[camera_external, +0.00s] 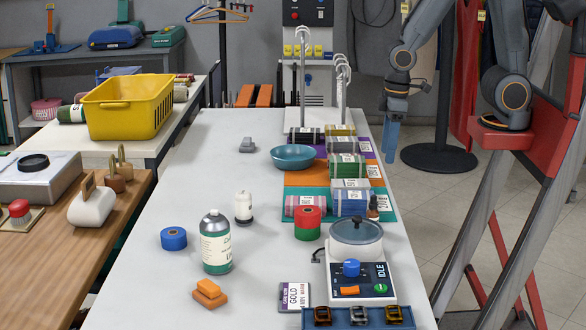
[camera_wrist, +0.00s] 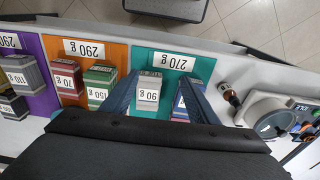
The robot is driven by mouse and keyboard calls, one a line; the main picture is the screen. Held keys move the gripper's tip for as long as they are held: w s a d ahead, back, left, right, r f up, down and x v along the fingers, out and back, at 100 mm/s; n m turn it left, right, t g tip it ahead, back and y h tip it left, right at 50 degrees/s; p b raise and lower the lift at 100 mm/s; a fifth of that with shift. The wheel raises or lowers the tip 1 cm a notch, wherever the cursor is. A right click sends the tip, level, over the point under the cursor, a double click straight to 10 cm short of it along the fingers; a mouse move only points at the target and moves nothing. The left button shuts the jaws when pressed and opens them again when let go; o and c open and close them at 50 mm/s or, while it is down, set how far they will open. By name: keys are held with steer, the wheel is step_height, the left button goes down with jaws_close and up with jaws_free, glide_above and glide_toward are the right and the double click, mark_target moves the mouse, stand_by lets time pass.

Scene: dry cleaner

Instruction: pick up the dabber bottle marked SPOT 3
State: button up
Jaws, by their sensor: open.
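A small dark brown bottle (camera_external: 373,207) stands at the table's right edge beside the teal mat; it also shows right of that mat in the wrist view (camera_wrist: 231,96). A small white bottle (camera_external: 243,207) stands mid-table. I cannot read SPOT 3 on either, so I cannot tell which bottle is the marked one. My gripper (camera_external: 391,136) hangs at the table's right side, pointing down. Its blue fingers are apart and empty in the wrist view (camera_wrist: 158,102), with the 90 g folded bundle (camera_wrist: 148,92) showing between them. The brown bottle lies outside the right finger.
Several labelled folded bundles lie on the coloured mats, with a blue bowl (camera_external: 293,157) beside them. A pot device (camera_external: 355,242) stands just in front of the brown bottle. A large green-based bottle (camera_external: 216,243), blue tape roll (camera_external: 174,239) and red-green roll (camera_external: 308,224) stand further left.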

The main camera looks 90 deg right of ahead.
steer(key=m+g+b, duration=0.1)
steer(key=m+b, duration=0.1)
steer(key=m, duration=1.4)
glide_above(243, 192)
steer(key=shift+s+a, duration=0.1)
steer(key=shift+s, duration=0.15)
steer(key=shift+w+a+m, duration=0.1)
steer(key=shift+w+m, duration=0.05)
steer(key=shift+m, duration=0.15)
steer(key=shift+w+d+f+p, duration=0.15)
steer(key=shift+f+p, duration=0.7)
steer(key=shift+f, duration=1.05)
steer(key=shift+s+d+f+p, duration=0.1)
steer(key=shift+f+p, duration=0.7)
steer(key=shift+f, duration=1.1)
steer(key=c, duration=1.2)
